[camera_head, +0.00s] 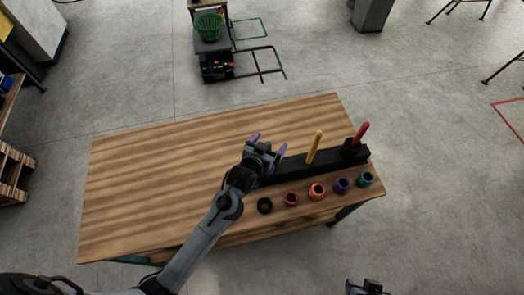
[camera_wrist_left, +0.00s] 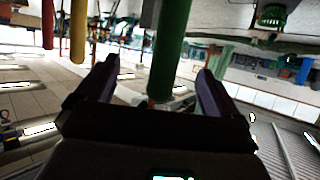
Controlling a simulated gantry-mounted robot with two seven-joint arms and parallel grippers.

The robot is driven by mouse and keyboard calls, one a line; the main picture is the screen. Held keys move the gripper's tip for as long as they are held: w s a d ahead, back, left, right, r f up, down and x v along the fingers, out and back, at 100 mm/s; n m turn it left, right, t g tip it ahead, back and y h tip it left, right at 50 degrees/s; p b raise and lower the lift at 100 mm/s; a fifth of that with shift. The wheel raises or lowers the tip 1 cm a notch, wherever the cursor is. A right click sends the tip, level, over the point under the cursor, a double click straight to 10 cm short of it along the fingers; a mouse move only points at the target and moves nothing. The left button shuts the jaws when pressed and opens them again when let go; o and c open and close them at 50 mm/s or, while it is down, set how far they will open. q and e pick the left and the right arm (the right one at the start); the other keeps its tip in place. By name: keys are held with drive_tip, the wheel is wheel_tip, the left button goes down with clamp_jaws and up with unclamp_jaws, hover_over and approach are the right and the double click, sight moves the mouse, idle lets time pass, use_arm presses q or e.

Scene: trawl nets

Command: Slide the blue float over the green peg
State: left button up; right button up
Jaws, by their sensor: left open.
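The green peg (camera_wrist_left: 170,50) stands between the two spread purple fingers of my left gripper (camera_wrist_left: 158,82) in the left wrist view, with a gap on each side. In the head view, my left gripper (camera_head: 269,144) is open and empty of any float, and mostly hides the green peg. A purple-blue ring (camera_head: 341,185), the nearest match to a blue float, lies on the table's front right, apart from my left gripper. My right gripper (camera_head: 367,287) shows only partly at the bottom edge, off the table; its jaw opening is unclear.
The black rack (camera_head: 292,168) also carries a yellow peg (camera_head: 315,147) and a red peg (camera_head: 360,135). Black (camera_head: 265,205), red (camera_head: 291,199), orange (camera_head: 317,191) and teal (camera_head: 365,179) rings line the front. The wooden table (camera_head: 150,180) is clear on the left.

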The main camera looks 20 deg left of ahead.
use_arm(q)
drive_tip(key=v, duration=1)
idle(0.7)
